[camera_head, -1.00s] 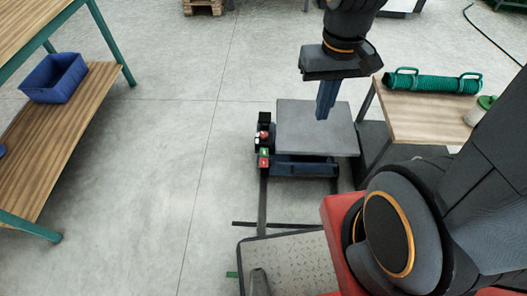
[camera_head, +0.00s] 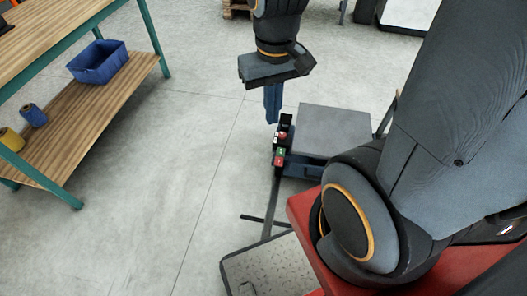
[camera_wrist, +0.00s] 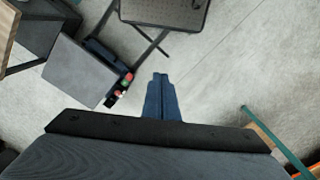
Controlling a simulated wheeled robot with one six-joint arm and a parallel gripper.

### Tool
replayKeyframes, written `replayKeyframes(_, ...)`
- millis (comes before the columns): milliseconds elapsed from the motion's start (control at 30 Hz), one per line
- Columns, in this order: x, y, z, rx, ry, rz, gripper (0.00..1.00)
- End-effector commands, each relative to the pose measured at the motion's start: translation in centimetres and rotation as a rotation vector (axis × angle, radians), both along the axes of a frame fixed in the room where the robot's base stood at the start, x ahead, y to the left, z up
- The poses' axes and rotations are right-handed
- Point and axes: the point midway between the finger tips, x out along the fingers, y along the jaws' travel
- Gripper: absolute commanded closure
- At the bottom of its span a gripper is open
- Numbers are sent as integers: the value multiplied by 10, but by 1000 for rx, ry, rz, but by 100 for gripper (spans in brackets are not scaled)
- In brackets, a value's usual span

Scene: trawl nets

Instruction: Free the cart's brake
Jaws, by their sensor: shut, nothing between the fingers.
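My gripper (camera_head: 272,116) hangs pointing down, its two blue fingers together with nothing between them. In the head view its tips appear just up and left of a small black control box (camera_head: 281,150) with red, green and white buttons. The box sits at the left edge of a low stand with a flat grey top (camera_head: 335,130). In the wrist view the fingers (camera_wrist: 161,82) are over bare floor, right of the buttons (camera_wrist: 123,88) and the grey top (camera_wrist: 80,72). I cannot make out a cart or brake lever for certain.
A dark bar runs from the stand to a metal tread plate (camera_head: 262,272) on the floor. At left a green-framed bench has a wooden shelf (camera_head: 85,130) with a blue bin (camera_head: 98,62) and blue and yellow spools. The floor between is clear.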

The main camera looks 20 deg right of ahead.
Motion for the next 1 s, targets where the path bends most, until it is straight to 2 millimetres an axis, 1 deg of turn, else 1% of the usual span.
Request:
replayKeyframes(333,1,0,-1,0,0,1,100)
replayKeyframes(467,10,-4,-15,-3,-4,21,100)
replayKeyframes(567,26,-9,-39,-8,-11,58,100)
replayKeyframes(800,79,-31,-114,-29,-37,201,100)
replayKeyframes(967,113,-48,-164,-45,-53,301,100)
replayKeyframes(1000,122,-53,-177,-50,-56,326,100)
